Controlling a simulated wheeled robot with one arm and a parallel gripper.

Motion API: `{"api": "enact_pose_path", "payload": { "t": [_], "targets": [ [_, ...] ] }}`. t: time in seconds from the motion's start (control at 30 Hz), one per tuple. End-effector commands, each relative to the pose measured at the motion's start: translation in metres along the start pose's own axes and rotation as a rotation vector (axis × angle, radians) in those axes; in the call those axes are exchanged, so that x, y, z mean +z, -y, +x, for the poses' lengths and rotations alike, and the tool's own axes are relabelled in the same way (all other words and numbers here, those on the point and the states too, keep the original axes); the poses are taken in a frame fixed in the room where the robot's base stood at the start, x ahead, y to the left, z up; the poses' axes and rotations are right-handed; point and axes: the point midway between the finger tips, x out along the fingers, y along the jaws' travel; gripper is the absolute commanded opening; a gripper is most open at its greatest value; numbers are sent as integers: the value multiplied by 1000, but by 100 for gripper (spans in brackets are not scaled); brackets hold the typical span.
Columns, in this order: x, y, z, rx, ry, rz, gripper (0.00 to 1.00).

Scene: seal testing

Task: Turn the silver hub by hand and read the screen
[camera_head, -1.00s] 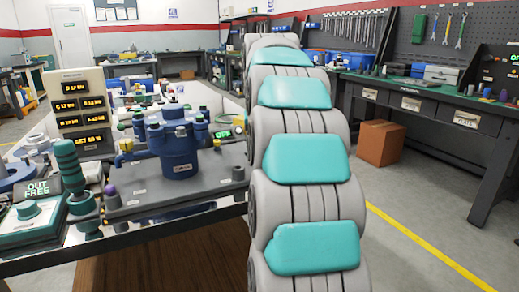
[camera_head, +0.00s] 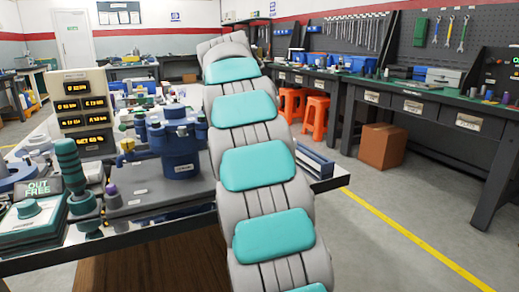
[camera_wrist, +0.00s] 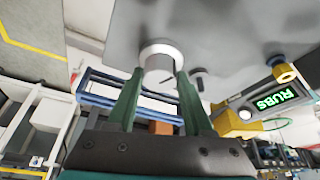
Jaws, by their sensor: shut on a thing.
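The silver hub (camera_wrist: 160,47) is a short round metal cylinder on a grey surface, at the upper middle of the wrist view. My gripper (camera_wrist: 159,74) has its two green fingers shut on the hub, one on each side. A dark screen (camera_wrist: 277,98) at the right of the wrist view shows "RUBS" in green letters. It appears turned in this view. In the head view my arm hides the gripper and the hub. A blue housing (camera_head: 180,150) stands on a grey plate left of my arm.
A readout tower (camera_head: 84,110) stands behind. Orange stools (camera_head: 314,115) and a cardboard box (camera_head: 381,146) are on the floor at right.

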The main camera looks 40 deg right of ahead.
Motion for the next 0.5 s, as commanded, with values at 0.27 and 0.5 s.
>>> {"api": "enact_pose_path", "payload": {
  "t": [0.27, 0.5],
  "targets": [
    [0, 1, 0, 22, -1, 59, 0],
    [0, 1, 0, 25, -1, 65, 0]
  ]
}}
